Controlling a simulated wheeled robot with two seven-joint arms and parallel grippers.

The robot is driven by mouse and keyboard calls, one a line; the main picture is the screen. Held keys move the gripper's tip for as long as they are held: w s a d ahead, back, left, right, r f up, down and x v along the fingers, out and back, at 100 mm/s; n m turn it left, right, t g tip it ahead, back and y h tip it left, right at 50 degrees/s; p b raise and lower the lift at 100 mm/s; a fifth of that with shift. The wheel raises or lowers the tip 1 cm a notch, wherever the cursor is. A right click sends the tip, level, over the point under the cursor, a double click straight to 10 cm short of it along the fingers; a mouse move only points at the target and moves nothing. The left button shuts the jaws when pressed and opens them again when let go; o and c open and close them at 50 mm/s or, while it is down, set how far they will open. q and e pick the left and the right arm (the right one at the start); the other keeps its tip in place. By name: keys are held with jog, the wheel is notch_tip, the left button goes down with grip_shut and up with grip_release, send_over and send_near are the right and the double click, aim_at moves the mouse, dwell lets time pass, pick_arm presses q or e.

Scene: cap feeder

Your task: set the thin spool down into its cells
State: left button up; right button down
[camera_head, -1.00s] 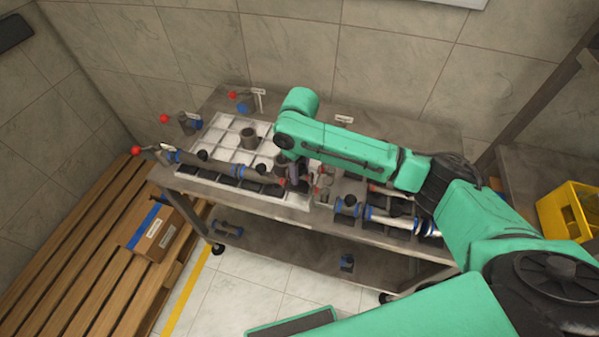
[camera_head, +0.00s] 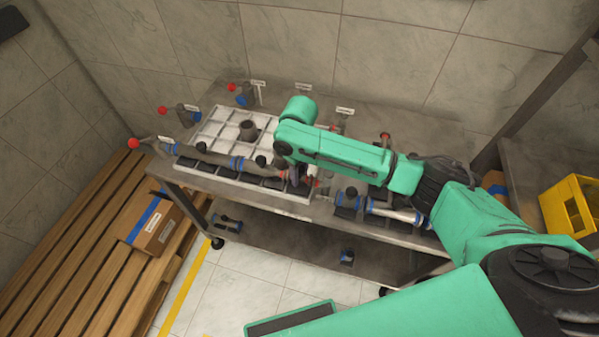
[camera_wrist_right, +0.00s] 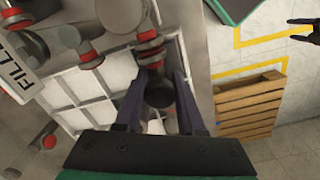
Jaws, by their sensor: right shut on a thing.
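The thin spool (camera_head: 215,158) is a long, dark grey-brown bar with blue rings. It lies lengthwise along the front row of the white grid tray (camera_head: 205,125), above several black cells. My right gripper (camera_head: 296,180) is at the spool's right end, largely hidden by its own arm in the head view. In the right wrist view my right gripper (camera_wrist_right: 160,100) is shut around the spool's dark end, beside red rings (camera_wrist_right: 150,50). Whether the spool rests fully in the cells cannot be told. A dark two-pronged shape, seemingly my left gripper (camera_wrist_right: 298,30), is apart and empty there.
Other blue-ringed spools (camera_head: 400,212) lie on the table right of the tray. A dark upright cap (camera_head: 248,131) stands in the tray. Red-knobbed valves (camera_head: 180,113) stand behind. A carton (camera_head: 150,225) sits on the pallet at left; a yellow crate (camera_head: 573,207) is at right.

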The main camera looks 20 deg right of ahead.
jog(key=shift+f, duration=0.4)
jog(key=shift+c, duration=2.2)
grip_release()
notch_tip(320, 180, up, 15)
jog(key=shift+f+b, duration=0.2)
jog(key=shift+b, duration=0.25)
